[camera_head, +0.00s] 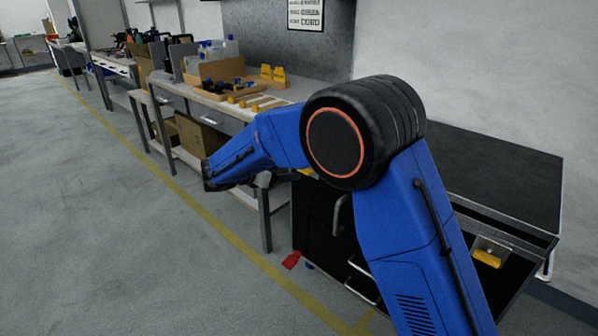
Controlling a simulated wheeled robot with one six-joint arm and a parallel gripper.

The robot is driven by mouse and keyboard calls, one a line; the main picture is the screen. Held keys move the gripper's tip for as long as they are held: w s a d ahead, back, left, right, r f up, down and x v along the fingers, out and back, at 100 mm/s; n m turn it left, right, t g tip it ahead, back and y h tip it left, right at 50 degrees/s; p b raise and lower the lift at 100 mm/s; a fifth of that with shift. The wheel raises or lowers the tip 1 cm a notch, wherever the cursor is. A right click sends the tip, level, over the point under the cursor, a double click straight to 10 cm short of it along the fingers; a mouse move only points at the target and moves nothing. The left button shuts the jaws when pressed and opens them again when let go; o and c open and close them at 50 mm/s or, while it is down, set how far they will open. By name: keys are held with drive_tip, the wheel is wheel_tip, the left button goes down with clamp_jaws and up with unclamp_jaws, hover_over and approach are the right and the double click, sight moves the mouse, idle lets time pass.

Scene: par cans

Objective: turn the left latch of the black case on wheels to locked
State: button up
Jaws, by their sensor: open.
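The black case (500,170) stands at the right against the wall, with a dark flat top and metal edging. A yellow latch (487,258) in a metal dish shows on its front at the right. A small yellow bit (306,172) at the left end of the front, just under my arm, may be the left latch; its turn cannot be read. My blue arm crosses in front of the case and hides much of its front. My gripper (286,176), small and dark beyond the forearm, seems close to that yellow bit; contact cannot be made out.
A long workbench (285,92) with boxes, bottles and tools runs along the wall behind my arm. Its legs stand close to the case's left side. A red object (291,260) lies on the floor by the case. The grey floor (110,240) at left is clear, with a yellow line.

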sight(303, 170)
drive_tip(key=x, duration=0.9)
drive_tip(key=c, duration=1)
